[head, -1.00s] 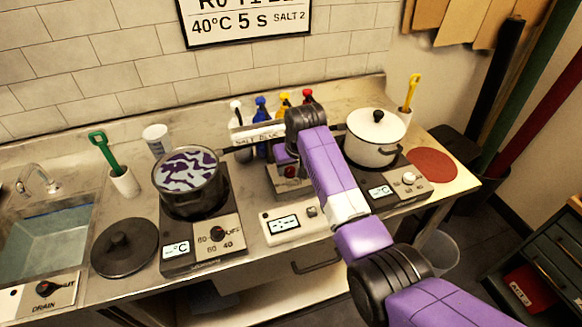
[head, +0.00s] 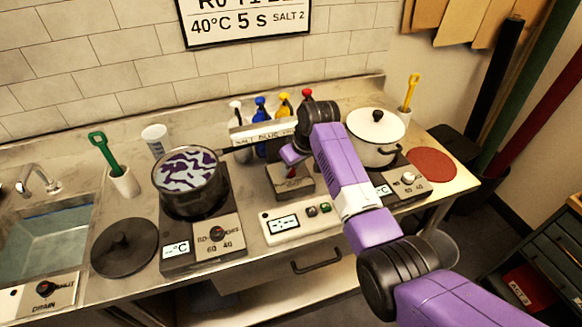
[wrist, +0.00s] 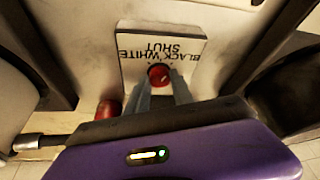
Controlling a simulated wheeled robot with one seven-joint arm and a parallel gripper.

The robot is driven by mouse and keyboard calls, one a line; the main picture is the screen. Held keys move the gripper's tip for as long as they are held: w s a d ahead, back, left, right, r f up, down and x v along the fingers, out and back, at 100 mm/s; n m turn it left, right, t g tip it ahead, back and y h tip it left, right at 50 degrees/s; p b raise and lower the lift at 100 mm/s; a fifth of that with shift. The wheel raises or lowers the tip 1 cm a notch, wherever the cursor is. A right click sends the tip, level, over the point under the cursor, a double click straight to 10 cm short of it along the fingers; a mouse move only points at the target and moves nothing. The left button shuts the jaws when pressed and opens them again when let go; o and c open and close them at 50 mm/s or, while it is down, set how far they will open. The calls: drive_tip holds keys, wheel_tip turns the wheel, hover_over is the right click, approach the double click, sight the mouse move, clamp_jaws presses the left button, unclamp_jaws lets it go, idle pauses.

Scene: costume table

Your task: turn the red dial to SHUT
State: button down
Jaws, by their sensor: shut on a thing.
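The red dial (wrist: 159,74) sits on a pale plate (wrist: 135,68) lettered BLACK, WHITE and SHUT, seen upside down in the wrist view. My gripper (wrist: 161,84) is shut on the dial, one finger on each side of it. I cannot tell which word the dial points at. In the head view the dial's box (head: 290,186) stands at the back middle of the counter, and my gripper (head: 292,162) is over it, partly hiding the dial.
A pot with purple-streaked contents (head: 190,172) is on the left burner. A lidded white pot (head: 376,135) stands right of my arm. Several coloured bottles (head: 261,112) and a lettered rail (head: 262,134) are close behind the box. A control panel (head: 283,226) is in front.

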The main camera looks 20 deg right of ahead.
drive_tip(key=n+b, duration=0.1)
drive_tip(key=n+y, duration=0.1)
drive_tip(key=n, duration=0.1)
drive_tip(key=shift+w+d+f+n+g+b, duration=0.1)
drive_tip(key=shift+n+g+b, duration=0.2)
drive_tip(key=shift+b, duration=0.05)
drive_tip(key=shift+n+y+b, duration=0.3)
drive_tip(key=shift+n+b, duration=0.05)
drive_tip(key=shift+n, duration=0.25)
drive_tip(key=c, duration=1.1)
unclamp_jaws()
drive_tip(key=b+v, duration=0.1)
drive_tip(key=v, duration=0.7)
drive_tip(key=shift+w, duration=0.15)
drive_tip(key=shift+d, duration=0.1)
